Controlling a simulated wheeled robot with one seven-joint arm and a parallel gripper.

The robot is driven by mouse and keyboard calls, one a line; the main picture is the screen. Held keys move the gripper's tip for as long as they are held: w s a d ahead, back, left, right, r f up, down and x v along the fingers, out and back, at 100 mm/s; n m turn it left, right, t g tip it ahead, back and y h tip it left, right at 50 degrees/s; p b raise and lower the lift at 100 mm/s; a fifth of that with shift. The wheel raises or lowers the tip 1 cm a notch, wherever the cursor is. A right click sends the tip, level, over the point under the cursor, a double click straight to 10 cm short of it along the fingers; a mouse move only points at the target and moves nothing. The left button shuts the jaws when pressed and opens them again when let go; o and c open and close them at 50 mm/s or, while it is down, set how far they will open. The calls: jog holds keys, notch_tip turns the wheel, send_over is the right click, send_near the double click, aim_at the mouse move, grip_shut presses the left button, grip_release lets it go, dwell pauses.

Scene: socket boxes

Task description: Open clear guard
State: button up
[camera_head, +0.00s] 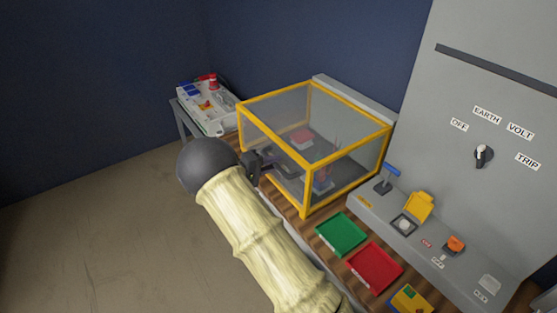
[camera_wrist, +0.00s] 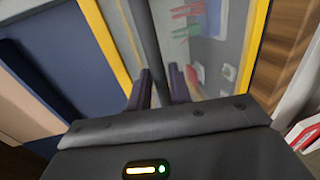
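The clear guard (camera_head: 305,160) is a see-through box with a yellow frame, standing closed on the wooden bench. My gripper (camera_head: 262,163) is at its front left face, partly hidden by my pale arm and dark wrist. In the wrist view, the two dark fingers of my gripper (camera_wrist: 160,85) point at the clear guard's pane (camera_wrist: 205,55). A dark upright bar (camera_wrist: 144,35) runs between the fingers. They stand a small gap apart, and I cannot tell whether they press on the bar. Red items and other small parts show dimly inside the guard.
A green tray (camera_head: 342,234) and a red tray (camera_head: 374,267) lie right of the guard. A side table with a white tray (camera_head: 213,118) is at the back left. The floor at left is clear.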

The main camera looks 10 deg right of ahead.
jog(key=shift+w+d+f, duration=0.15)
jog(key=shift+w+d, duration=0.05)
jog(key=shift+d, duration=0.3)
jog(key=shift+c, duration=0.2)
